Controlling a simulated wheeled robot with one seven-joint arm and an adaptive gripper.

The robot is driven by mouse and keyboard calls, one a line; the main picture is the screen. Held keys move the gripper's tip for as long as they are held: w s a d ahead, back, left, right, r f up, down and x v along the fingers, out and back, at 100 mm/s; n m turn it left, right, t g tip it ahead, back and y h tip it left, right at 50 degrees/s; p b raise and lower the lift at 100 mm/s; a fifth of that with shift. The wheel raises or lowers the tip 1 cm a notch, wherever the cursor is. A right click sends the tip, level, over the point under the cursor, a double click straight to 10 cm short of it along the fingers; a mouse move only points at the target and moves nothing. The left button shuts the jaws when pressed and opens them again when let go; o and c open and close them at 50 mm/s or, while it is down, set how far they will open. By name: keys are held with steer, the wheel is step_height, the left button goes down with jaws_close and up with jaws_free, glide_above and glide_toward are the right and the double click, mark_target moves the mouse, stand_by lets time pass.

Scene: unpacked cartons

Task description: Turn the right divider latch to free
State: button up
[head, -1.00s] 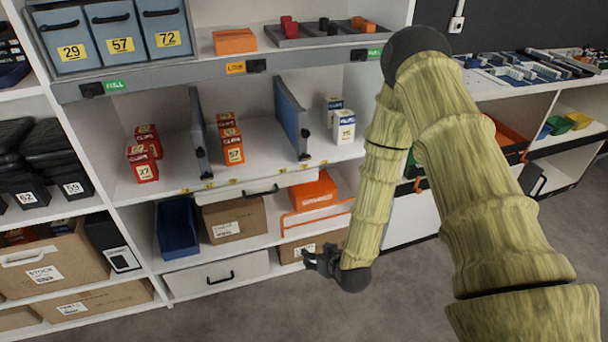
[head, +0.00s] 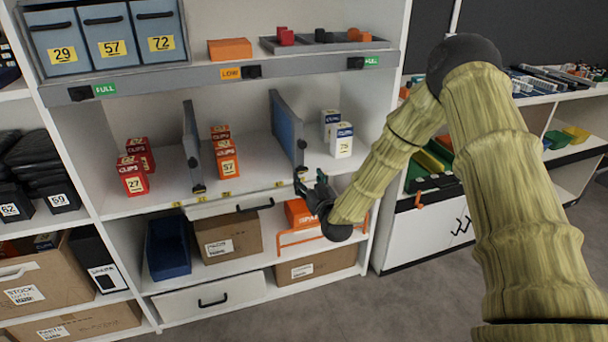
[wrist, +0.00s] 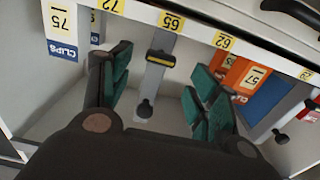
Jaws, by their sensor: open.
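The right divider (head: 287,130) is a blue-grey panel standing upright on the middle shelf, with a dark latch knob (head: 301,144) on its front edge. In the wrist view its grey front strip (wrist: 156,82) runs between my fingers. The strip carries a dark round-ended knob (wrist: 146,108) and a black and yellow piece (wrist: 160,58) near the shelf lip. My gripper (head: 310,178) is open and empty in front of the shelf edge, just below and beside the divider's front end. Its green-padded fingers (wrist: 158,85) appear on either side of the strip, with no clear contact. The latch's setting cannot be told.
White and blue clip boxes (head: 342,140) stand right of the divider, orange boxes (head: 224,155) left of it. The left divider (head: 192,145) stands further left. The numbered shelf lip (wrist: 200,35) crosses near my fingers. An orange bin (head: 302,213) sits below.

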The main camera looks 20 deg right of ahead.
mark_target(303, 171)
steer(key=shift+w+a, duration=0.1)
steer(key=shift+w, duration=2.25)
steer(key=shift+c, duration=0.2)
steer(key=c, duration=1)
